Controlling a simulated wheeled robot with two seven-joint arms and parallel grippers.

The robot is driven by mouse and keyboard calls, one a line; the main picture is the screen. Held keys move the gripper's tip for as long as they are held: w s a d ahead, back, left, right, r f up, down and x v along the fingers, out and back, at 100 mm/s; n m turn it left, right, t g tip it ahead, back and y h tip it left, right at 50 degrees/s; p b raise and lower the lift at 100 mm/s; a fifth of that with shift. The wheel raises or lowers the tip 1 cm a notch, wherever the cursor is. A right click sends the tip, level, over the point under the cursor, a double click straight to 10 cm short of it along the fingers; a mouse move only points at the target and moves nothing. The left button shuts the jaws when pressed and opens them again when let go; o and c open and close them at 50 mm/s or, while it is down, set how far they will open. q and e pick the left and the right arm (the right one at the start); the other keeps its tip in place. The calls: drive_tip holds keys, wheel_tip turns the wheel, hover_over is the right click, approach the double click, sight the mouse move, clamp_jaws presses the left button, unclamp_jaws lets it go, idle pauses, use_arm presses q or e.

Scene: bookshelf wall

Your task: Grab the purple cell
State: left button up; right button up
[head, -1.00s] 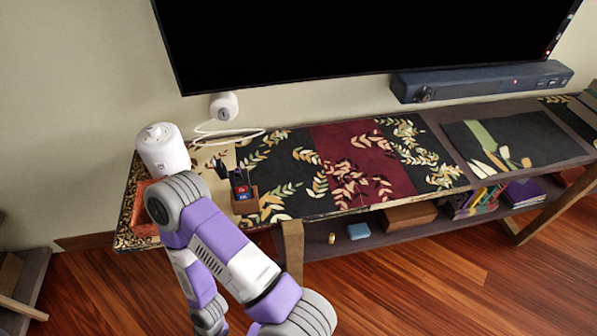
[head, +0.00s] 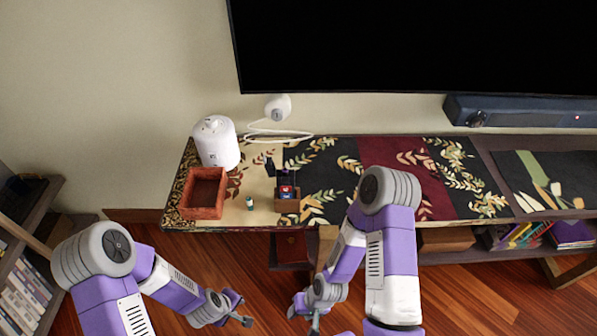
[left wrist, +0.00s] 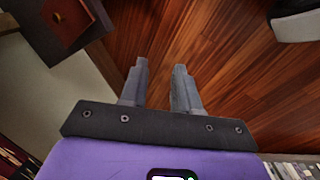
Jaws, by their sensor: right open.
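I cannot make out a purple cell for certain. A small whitish-green cylinder (head: 249,203) stands on the shelf top between a reddish-brown box and a wooden holder; it may be a cell, but its colour does not look purple. The wooden holder (head: 288,204) contains small red, blue and dark items, too small to identify. My left gripper (head: 241,309) is low over the floor in front of the shelf, open and empty in the left wrist view (left wrist: 160,72). My right gripper (head: 304,317) is open, also low in front of the shelf.
A white canister (head: 216,144) stands behind the open reddish-brown box (head: 204,193). A white camera-like device (head: 278,107) with a looped cable is behind the holder. A large screen (head: 420,50) hangs above. A bookcase (head: 30,262) stands at left. The patterned top right of the holder is clear.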

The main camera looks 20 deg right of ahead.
use_arm(q)
drive_tip(key=w+d+r+n+t, duration=0.2)
drive_tip(key=w+d+r+n, duration=0.1)
drive_tip(key=w+r+n, duration=0.1)
drive_tip(key=w+d+r+n+t+y+p, duration=0.1)
drive_tip(key=w+d+r+n+t, duration=0.1)
drive_tip(key=w+d+r+n, duration=0.2)
drive_tip(key=w+d+r+n+t+y+p, duration=0.1)
drive_tip(key=w+d+r+n+t, duration=0.1)
drive_tip(key=w+r+n, duration=0.4)
drive_tip(key=shift+w+d+r+t, duration=0.15)
drive_tip(key=shift+w+d+r, duration=0.1)
drive_tip(key=shift+d+r, duration=0.35)
drive_tip(key=shift+w+d+r+t, duration=0.15)
drive_tip(key=shift+w+d+r, duration=0.1)
drive_tip(key=shift+r, duration=0.55)
drive_tip(key=n+t+y+p, duration=0.1)
drive_tip(key=n+t, duration=0.3)
drive_tip(key=n, duration=1.1)
approach(286, 172)
drive_tip(key=w, duration=0.1)
drive_tip(key=b+x, duration=0.1)
drive_tip(key=x, duration=0.6)
drive_tip(key=shift+w+f, duration=0.1)
drive_tip(key=shift+w, duration=0.15)
use_arm(e)
wheel_tip(286, 172, up, 3)
drive_tip(key=shift+f, duration=0.1)
